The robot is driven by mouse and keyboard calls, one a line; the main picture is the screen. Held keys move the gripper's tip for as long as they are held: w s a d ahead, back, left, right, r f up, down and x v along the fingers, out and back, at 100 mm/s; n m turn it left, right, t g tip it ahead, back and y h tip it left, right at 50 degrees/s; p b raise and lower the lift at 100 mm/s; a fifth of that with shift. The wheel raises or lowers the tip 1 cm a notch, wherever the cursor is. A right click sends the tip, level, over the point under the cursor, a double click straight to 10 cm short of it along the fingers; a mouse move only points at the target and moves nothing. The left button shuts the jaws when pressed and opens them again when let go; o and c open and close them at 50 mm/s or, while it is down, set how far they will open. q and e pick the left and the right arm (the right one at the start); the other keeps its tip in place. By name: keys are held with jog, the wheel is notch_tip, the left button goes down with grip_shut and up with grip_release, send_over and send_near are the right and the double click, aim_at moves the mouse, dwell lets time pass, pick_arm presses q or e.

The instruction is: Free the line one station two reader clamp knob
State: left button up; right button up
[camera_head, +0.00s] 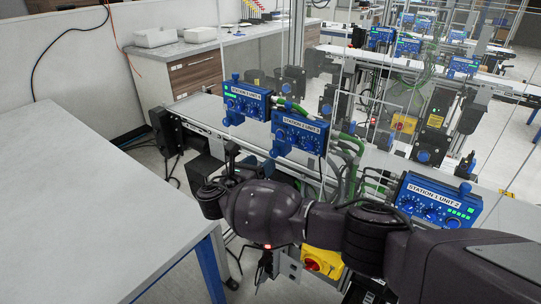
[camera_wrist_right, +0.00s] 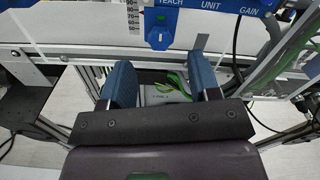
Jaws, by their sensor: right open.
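Blue reader units with knobs and green lights stand along the near conveyor: a left one (camera_head: 246,101), a middle one (camera_head: 300,132) and a right one (camera_head: 437,202). Their labels start with "STATION"; the rest is too small to read surely. In the right wrist view a blue clamp knob (camera_wrist_right: 158,38) sits under a blue unit (camera_wrist_right: 205,6), beside a numbered scale (camera_wrist_right: 133,18). My right gripper (camera_wrist_right: 166,80) is open and empty, its blue-padded fingers apart below the knob and not touching it.
Clear panels (camera_head: 385,95) stand behind the near units. A grey table (camera_head: 75,200) fills the left. A yellow box with a red switch (camera_head: 322,262) is below my right forearm. Green cables (camera_head: 350,150) run beside the middle unit, and a metal rail (camera_wrist_right: 60,50) lies beyond my fingers.

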aim_at(273, 154)
jog(key=shift+x, duration=2.6)
jog(key=c, duration=0.9)
